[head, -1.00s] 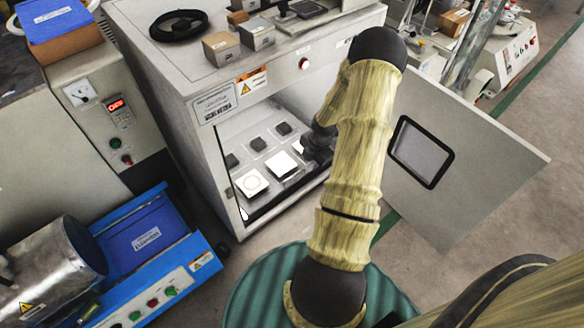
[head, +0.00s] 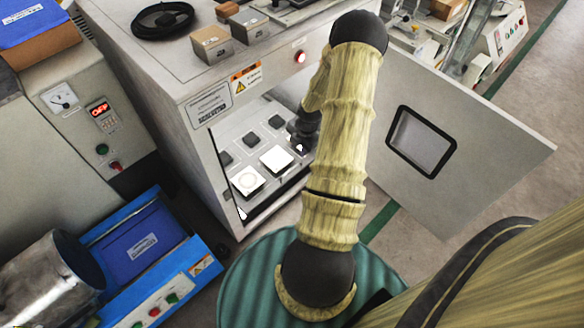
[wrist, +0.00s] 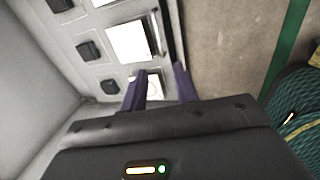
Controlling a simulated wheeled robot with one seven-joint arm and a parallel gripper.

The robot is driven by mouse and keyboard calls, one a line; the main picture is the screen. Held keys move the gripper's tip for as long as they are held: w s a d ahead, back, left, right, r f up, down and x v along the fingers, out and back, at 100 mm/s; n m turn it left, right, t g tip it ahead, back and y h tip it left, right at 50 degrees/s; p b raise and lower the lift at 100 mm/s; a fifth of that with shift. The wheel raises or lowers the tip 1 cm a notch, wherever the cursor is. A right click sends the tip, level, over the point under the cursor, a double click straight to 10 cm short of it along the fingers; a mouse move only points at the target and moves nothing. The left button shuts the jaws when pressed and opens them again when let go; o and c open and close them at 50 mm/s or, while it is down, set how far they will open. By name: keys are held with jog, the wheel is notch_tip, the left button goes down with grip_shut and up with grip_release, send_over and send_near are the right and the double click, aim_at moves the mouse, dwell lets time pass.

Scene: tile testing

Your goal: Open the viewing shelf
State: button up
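The viewing shelf (head: 249,159) is a pale panel inside the open cabinet, with dark tiles in one row and bright white tiles in another. It also shows in the wrist view (wrist: 90,27), where a dark strip (wrist: 166,36) runs along its front edge. In the wrist view my gripper (wrist: 161,72) has two purple fingers spread apart, pointing toward that front edge, with nothing visibly clamped between them. Whether they touch the shelf I cannot tell. In the head view my arm reaches to the opening's right side and hides the fingertips.
The cabinet door (head: 430,140) with its dark-framed window stands swung open at right. Small boxes (head: 212,43) and a cable coil (head: 162,20) lie on the cabinet top. A blue machine (head: 140,240) stands at lower left. Floor shows below the door.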

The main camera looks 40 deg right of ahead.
aim_at(291, 170)
jog(key=w+f+b, duration=0.1)
jog(key=f+b, duration=0.2)
jog(key=f, duration=0.2)
jog(key=w+f+b, duration=0.1)
jog(key=f+b, duration=0.2)
jog(key=f, duration=0.2)
jog(key=w+f+b, duration=0.1)
jog(key=f+b, duration=0.2)
jog(key=f, duration=0.3)
jog(key=shift+w+a, duration=0.2)
jog(key=shift+w, duration=0.1)
jog(key=shift+w+f, duration=0.15)
jog(key=shift+d, duration=0.1)
jog(key=shift+s, duration=0.2)
jog(key=shift+c, duration=1.3)
grip_shut()
jog(key=shift+w+a, duration=0.1)
jog(key=shift+a, duration=0.1)
